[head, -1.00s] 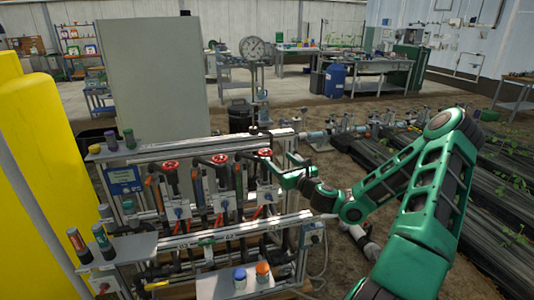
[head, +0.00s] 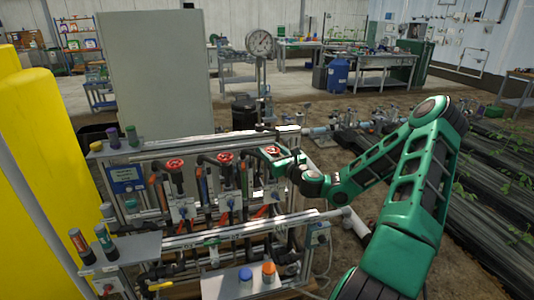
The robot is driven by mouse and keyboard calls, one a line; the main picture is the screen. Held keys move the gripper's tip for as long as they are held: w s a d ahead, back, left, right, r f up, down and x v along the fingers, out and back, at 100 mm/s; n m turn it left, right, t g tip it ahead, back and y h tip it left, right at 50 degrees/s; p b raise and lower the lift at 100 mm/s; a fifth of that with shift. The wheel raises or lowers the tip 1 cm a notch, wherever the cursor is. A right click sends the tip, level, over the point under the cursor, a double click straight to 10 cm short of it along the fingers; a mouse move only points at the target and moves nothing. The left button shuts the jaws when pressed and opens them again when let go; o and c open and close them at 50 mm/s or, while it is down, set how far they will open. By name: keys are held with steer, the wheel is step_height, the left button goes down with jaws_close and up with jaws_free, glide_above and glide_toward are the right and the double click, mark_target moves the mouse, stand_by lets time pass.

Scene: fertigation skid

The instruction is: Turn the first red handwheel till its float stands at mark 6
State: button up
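Three red handwheels stand in a row on the skid: a left one (head: 175,164), a middle one (head: 224,158) and a right one (head: 271,150). Which of them counts as first is not labelled legibly. My gripper (head: 275,153) is at the right handwheel, reaching in from the right, with its fingers close about the red rim. Whether they touch or clamp it is too small to tell. Upright tubes stand beside the valves, such as an orange-brown one (head: 203,186). Their floats and marks are too small to read.
A lower front rail (head: 240,233) runs before the valves. A tray (head: 228,286) holds a blue-capped jar (head: 245,275) and an orange-capped jar (head: 268,272). A grey cabinet (head: 155,75) stands behind, a yellow object (head: 45,150) at left, and a round gauge (head: 260,43) behind the skid.

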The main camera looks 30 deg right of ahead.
steer(key=shift+d, duration=0.1)
steer(key=c, duration=0.5)
steer(key=shift+s+a, duration=0.1)
steer(key=shift+a, duration=0.15)
steer(key=shift+d, duration=0.1)
